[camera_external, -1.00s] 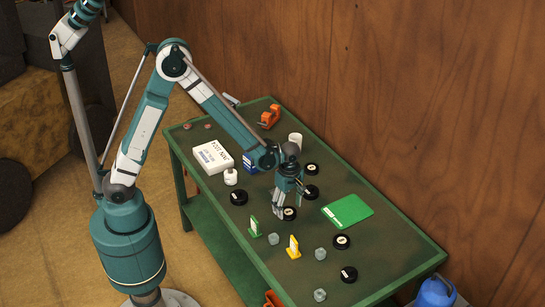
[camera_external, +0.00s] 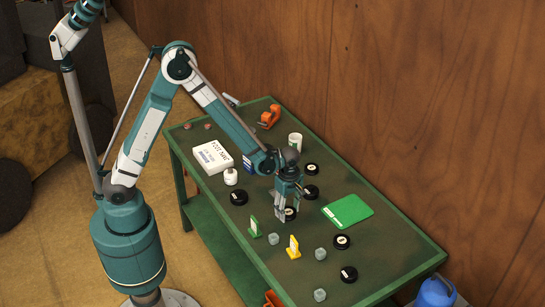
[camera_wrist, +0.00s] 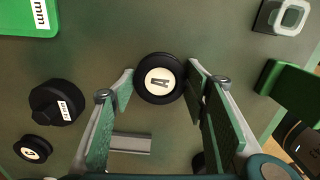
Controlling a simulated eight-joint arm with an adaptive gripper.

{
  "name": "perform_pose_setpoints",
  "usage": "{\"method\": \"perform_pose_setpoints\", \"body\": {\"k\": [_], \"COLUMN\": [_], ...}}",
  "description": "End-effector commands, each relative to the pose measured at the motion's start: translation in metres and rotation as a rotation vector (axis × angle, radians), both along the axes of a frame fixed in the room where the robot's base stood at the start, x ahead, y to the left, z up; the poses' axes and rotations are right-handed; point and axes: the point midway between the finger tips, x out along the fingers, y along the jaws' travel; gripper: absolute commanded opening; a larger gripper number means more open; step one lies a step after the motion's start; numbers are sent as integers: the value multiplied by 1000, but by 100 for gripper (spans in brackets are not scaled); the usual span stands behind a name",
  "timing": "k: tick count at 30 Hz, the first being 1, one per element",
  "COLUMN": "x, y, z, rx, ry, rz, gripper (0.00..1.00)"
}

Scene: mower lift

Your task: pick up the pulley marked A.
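The pulley marked A (camera_wrist: 159,80) is a black disc with a cream centre and a dark letter A, lying flat on the green table. In the external view the pulley (camera_external: 292,212) is partly covered by my fingers. My gripper (camera_wrist: 161,72) is open and empty, pointing down, with one fingertip on each side of the pulley in the wrist view. Small gaps seem to show beside the pulley; I cannot tell the exact finger height. In the external view my gripper (camera_external: 284,218) is low over the table's middle.
A white box (camera_external: 213,157) sits left.

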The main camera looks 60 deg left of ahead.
Motion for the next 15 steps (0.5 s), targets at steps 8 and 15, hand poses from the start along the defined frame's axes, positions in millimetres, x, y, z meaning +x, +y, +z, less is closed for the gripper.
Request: {"method": "perform_pose_setpoints", "body": {"k": [8, 15], "x": [0, 0], "y": [0, 0], "z": [0, 3], "rx": [0, 0], "ry": [0, 0], "rz": [0, 0], "gripper": [26, 26]}}
